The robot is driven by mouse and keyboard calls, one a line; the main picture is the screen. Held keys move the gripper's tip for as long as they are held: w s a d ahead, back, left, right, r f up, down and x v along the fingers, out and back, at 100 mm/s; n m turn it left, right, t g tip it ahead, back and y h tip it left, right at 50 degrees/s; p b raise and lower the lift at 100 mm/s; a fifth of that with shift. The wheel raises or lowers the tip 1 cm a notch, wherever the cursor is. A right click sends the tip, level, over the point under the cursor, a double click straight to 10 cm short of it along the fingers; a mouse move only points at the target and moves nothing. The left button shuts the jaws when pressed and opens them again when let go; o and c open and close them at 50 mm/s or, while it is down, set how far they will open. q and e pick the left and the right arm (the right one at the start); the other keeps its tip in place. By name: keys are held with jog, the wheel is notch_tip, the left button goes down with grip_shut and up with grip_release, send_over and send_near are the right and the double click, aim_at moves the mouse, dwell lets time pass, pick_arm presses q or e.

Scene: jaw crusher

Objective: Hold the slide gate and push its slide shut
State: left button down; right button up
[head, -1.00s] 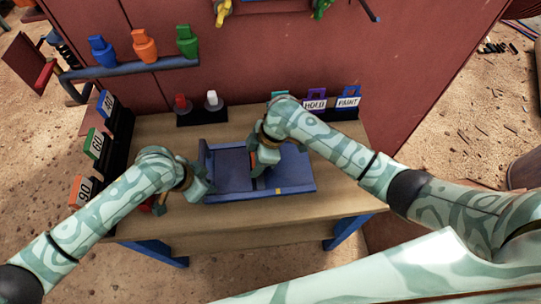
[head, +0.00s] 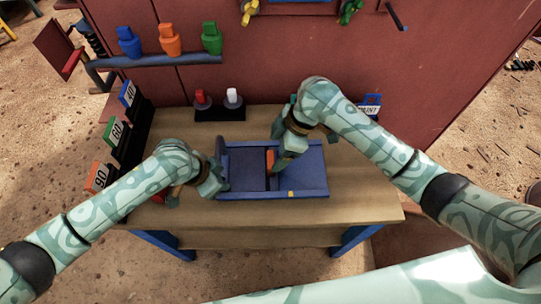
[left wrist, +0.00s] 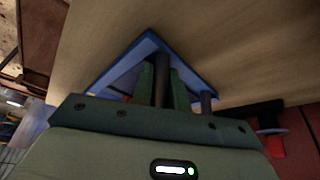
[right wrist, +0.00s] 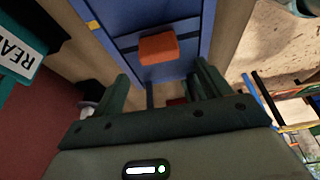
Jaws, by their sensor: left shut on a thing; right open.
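The blue slide gate (head: 310,193) lies on the wooden table, a shallow rimmed frame. An orange block (head: 270,160) stands up near its middle, beside a dark line across the gate; it also shows in the right wrist view (right wrist: 158,48). My left gripper (head: 219,178) is at the gate's left end. In the left wrist view its fingers (left wrist: 162,80) are shut on a dark upright bar at the gate. My right gripper (head: 284,158) is over the gate, just right of the orange block. In the right wrist view its fingers (right wrist: 165,82) are apart and empty, short of the block.
Number signs (head: 117,130) stand along the table's left edge. A black stand with a red and a white knob (head: 218,112) is behind the gate. The table's front strip (head: 290,215) is clear.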

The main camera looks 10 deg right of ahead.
pick_arm(q)
jog(key=shift+w, duration=0.1)
pick_arm(e)
jog(key=v, duration=0.5)
jog(key=shift+r, duration=0.35)
pick_arm(q)
jog(key=c, duration=1.3)
grip_release()
